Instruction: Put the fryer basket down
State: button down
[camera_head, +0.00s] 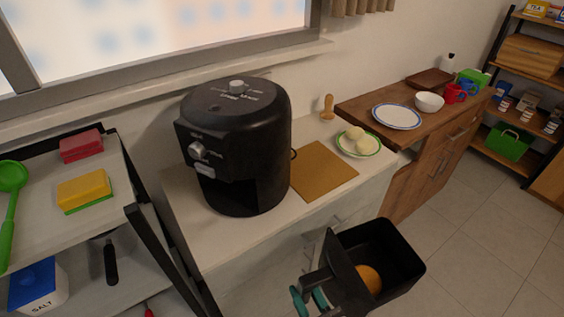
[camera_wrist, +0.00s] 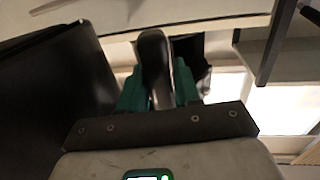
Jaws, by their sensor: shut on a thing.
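The black fryer basket (camera_head: 398,252) is held in the air in front of the counter's front edge, over the floor. A round orange-brown item (camera_head: 369,279) lies inside it. My gripper (camera_head: 311,299) has teal fingers shut on the basket's handle at the lower middle of the head view. In the wrist view my gripper (camera_wrist: 160,90) clasps the dark handle (camera_wrist: 153,62) between its teal fingers. The black air fryer (camera_head: 240,140) stands on the counter with an open cavity at its lower front.
A brown board (camera_head: 322,171) lies on the white counter (camera_head: 305,213) right of the fryer, with bare counter around it. A plate with pale round items (camera_head: 358,142) is behind it. A wooden cabinet (camera_head: 430,150) stands further right. A shelf rack (camera_head: 110,170) is at left.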

jog(key=d+f+m+h, duration=0.1)
jog(key=d+f+h, duration=0.1)
jog(key=d, duration=0.3)
jog(key=d+f+m+t+h, duration=0.1)
jog(key=d+f+m+h, duration=0.1)
jog(key=d+h, duration=0.1)
jog(key=d+f+m+h, duration=0.1)
jog(key=d+f+h, duration=0.1)
jog(key=d, duration=0.4)
jog(key=shift+w+d+f+m+t, duration=0.2)
jog(key=shift+w+d+m+t, duration=0.1)
jog(key=shift+m, duration=0.1)
jog(key=shift+w+a, duration=0.1)
